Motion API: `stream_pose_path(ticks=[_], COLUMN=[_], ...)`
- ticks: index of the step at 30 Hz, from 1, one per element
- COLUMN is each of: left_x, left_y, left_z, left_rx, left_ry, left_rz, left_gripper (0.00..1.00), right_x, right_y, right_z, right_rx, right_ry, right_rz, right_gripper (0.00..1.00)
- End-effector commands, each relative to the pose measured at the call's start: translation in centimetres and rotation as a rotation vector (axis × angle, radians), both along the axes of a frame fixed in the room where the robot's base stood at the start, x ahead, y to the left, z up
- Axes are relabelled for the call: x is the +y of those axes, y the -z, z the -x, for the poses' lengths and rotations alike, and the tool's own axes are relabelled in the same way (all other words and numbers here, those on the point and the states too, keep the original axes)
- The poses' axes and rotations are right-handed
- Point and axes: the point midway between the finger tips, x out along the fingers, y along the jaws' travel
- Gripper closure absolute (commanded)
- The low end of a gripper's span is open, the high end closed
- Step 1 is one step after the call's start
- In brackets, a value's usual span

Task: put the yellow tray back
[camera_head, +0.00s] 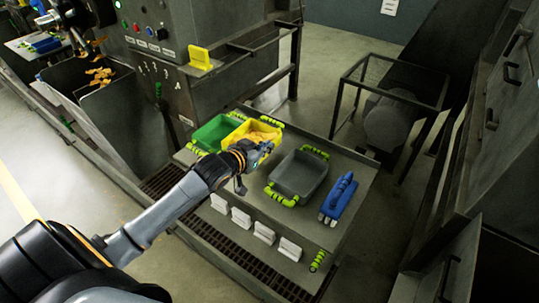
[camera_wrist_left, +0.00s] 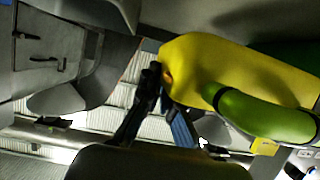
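The yellow tray (camera_head: 262,131) sits on the grey stand between a green tray and a grey tray in the head view. Its near side is partly hidden by my left gripper (camera_head: 262,155), which is at its near right edge. The left wrist view shows the yellow tray (camera_wrist_left: 235,70) very close, with a lime-green handle (camera_wrist_left: 265,117). There, the dark fingers of my left gripper (camera_wrist_left: 163,95) are beside the tray's edge, left of that handle. I cannot tell whether they are closed or touch the tray. My right gripper is not in view.
The green tray (camera_head: 215,132) and the grey tray (camera_head: 299,174) flank the yellow one.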

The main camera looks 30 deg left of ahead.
Motion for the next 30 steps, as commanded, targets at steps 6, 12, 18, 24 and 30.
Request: stream_pose_path(ticks=[6, 12, 18, 24, 30], left_x=[-1.4, -1.2, -1.1, -1.1, -1.1], left_y=[1.6, 4.1, 4.4, 4.7, 4.6], left_z=[-0.4, -0.4, -0.4, -0.3, -0.3], left_rx=[0.0, 0.0, -0.002, -0.001, 0.0], left_ry=[0.0, 0.0, 0.001, 0.0, 0.0], left_rz=[0.002, -0.001, -0.002, -0.001, -0.001], left_gripper=[1.0, 1.0, 1.0, 0.89, 0.85], right_x=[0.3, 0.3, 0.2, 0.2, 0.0], right_y=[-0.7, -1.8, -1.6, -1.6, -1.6], right_z=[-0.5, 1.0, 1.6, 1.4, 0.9], right_rx=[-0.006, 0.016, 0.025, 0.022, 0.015], right_ry=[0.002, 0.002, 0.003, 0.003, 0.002], right_rz=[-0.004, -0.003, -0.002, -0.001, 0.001], right_gripper=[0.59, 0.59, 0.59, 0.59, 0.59])
